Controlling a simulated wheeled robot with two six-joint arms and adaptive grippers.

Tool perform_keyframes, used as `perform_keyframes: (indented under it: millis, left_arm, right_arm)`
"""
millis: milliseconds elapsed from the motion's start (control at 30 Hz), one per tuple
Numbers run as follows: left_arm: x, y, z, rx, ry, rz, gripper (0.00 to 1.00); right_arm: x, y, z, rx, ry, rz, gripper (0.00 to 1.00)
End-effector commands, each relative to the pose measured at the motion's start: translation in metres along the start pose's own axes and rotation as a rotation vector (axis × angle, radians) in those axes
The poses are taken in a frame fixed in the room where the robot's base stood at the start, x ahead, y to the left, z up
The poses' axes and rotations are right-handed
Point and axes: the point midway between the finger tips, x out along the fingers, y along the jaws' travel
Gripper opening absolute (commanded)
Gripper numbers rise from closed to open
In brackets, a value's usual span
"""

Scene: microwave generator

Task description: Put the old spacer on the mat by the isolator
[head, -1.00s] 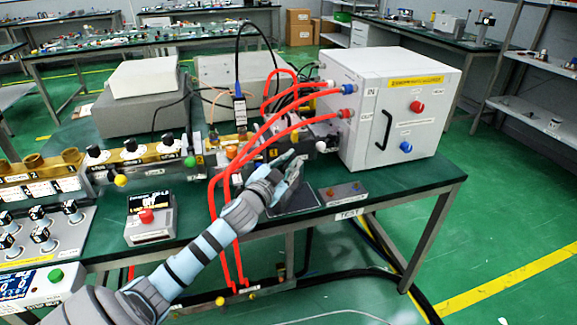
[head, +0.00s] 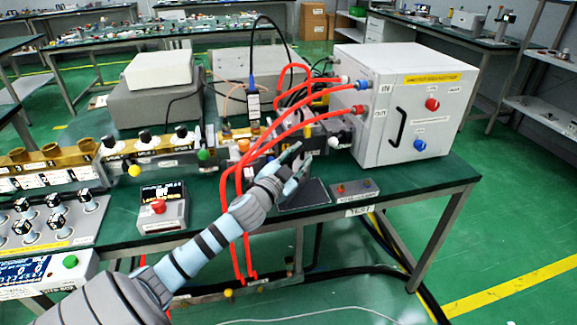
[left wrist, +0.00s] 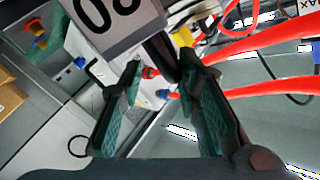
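My left gripper (head: 304,152) is over the front edge of the bench rig, above and behind the dark mat (head: 303,195). Its two fingers are apart in the left wrist view (left wrist: 162,72), with no object clearly held between them. I cannot tell which part of the rig is the old spacer or the isolator; the gripper hides some of the rig. The visible part of the mat looks bare. My right gripper is not in view.
A white cabinet (head: 440,138) with a black handle stands at the bench's right. Red cables (head: 233,200) arch from it across the rig and hang over the front edge, close to my left arm. A small button box (head: 353,188) lies right of the mat.

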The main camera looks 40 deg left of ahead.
Motion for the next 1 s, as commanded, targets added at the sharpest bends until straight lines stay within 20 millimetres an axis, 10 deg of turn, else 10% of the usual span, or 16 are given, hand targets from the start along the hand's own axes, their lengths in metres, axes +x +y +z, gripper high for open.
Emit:
perform_keyframes:
  millis: [500,1000]
  left_arm:
    - [-0.103,0.001,0.0,0.004,-0.003,0.004,0.29]
    - [-0.109,0.001,0.0,-0.002,0.0,0.0,0.29]
  right_arm:
    - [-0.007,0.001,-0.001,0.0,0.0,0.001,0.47]
    - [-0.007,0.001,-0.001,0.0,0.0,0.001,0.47]
